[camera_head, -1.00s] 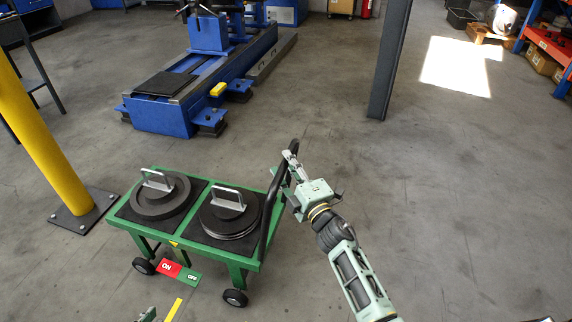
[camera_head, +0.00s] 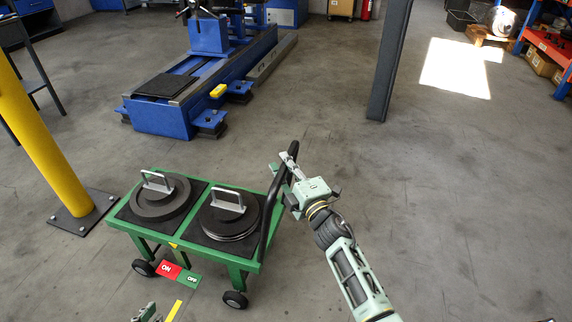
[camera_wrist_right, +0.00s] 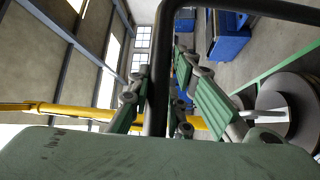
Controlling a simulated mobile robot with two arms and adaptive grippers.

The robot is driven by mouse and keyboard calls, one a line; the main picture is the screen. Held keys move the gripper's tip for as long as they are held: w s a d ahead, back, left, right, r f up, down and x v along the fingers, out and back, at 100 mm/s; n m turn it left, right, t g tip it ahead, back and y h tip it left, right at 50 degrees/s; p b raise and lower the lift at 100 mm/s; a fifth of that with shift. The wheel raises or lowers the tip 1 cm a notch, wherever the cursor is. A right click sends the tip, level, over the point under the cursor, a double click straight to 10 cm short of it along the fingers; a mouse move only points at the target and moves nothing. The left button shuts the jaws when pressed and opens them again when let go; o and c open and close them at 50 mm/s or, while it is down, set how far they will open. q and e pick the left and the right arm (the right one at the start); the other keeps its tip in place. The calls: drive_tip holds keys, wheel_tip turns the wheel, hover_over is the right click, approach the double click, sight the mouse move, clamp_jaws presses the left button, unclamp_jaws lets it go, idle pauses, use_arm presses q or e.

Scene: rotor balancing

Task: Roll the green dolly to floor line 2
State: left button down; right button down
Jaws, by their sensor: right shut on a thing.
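The green dolly (camera_head: 236,262) stands on the floor at lower left of the head view, on dark wheels. It carries two dark round discs with grey handles, a left stack (camera_head: 160,204) and a right stack (camera_head: 230,226). Its black push handle (camera_head: 268,215) rises at its right end. My right gripper (camera_head: 287,166) is shut on the upper part of this handle. In the right wrist view the black bar (camera_wrist_right: 158,75) passes between the gripper's fingers. A small part of my left gripper (camera_head: 147,312) shows at the bottom edge; its jaws are unclear. No numbered floor line can be made out.
A red ON plate (camera_head: 168,268) and green OFF plate (camera_head: 190,278) show by the dolly's near side. A yellow post (camera_head: 45,150) stands left of the dolly. A blue machine (camera_head: 165,118) is behind it, and a grey column (camera_head: 388,65) farther right. Floor at right is open.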

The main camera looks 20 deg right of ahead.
drive_tip(key=shift+w+a, duration=0.1)
drive_tip(key=shift+a, duration=0.1)
drive_tip(key=shift+w+a+r, duration=0.15)
drive_tip(key=shift+w+a, duration=0.05)
drive_tip(key=shift+a, duration=0.1)
drive_tip(key=shift+w+a, duration=0.15)
drive_tip(key=shift+a, duration=0.1)
drive_tip(key=c, duration=2)
unclamp_jaws()
drive_tip(key=shift+c, duration=0.2)
drive_tip(key=o, duration=0.4)
drive_tip(key=shift+d, duration=0.1)
use_arm(q)
drive_tip(key=shift+w+d+r+t, duration=0.3)
drive_tip(key=shift+w+r+t, duration=0.3)
drive_tip(key=shift+w+r, duration=0.2)
